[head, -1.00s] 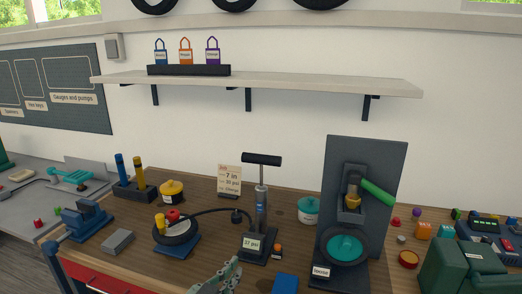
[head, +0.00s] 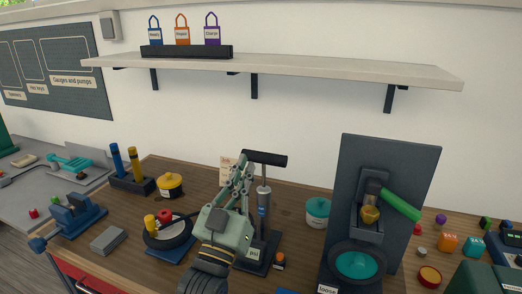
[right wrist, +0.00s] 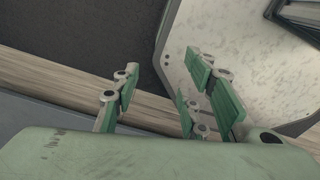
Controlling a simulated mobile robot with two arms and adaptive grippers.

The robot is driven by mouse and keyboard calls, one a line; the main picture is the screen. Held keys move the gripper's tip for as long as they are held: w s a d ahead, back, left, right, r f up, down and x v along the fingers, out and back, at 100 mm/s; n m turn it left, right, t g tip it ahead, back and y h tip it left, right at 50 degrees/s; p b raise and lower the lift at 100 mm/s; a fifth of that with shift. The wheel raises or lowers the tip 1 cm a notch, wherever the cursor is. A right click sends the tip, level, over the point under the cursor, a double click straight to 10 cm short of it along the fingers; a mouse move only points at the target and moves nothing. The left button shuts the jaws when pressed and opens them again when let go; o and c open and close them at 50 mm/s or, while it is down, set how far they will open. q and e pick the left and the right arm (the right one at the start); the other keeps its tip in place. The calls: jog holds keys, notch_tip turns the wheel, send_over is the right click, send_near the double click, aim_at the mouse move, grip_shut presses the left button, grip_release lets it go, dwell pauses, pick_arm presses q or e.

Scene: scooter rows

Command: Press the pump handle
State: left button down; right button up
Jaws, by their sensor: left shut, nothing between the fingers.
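The pump stands upright on the bench in the head view, with a black T-shaped handle (head: 264,158) on a metal rod above a grey cylinder (head: 264,205). The handle is raised above the cylinder. My left gripper (head: 243,162) is shut and empty, pointing up, and overlaps the left end of the handle in the picture. I cannot tell if it touches the handle. It hides part of the pump base, the gauge label and most of the card behind. My right gripper (right wrist: 165,90) shows in the right wrist view with its fingers apart and nothing between them.
A small wheel (head: 167,232) on a blue stand is left of the pump. A teal tub (head: 318,212) and a dark upright panel (head: 405,165) with a green lever stand to the right. A shelf (head: 290,67) crosses above.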

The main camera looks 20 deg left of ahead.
aim_at(264, 158)
pick_arm(q)
jog(key=p+x, duration=0.4)
jog(key=x, duration=0.6)
jog(key=f, duration=0.4)
jog(key=shift+w+f, duration=0.15)
jog(key=shift+w, duration=0.2)
pick_arm(e)
jog(key=r, duration=0.1)
jog(key=w+r, duration=0.1)
jog(key=r, duration=0.1)
jog(key=w+r, duration=0.1)
jog(key=shift+w+a+r, duration=0.1)
jog(key=shift+r, duration=0.25)
jog(key=shift+w, duration=0.15)
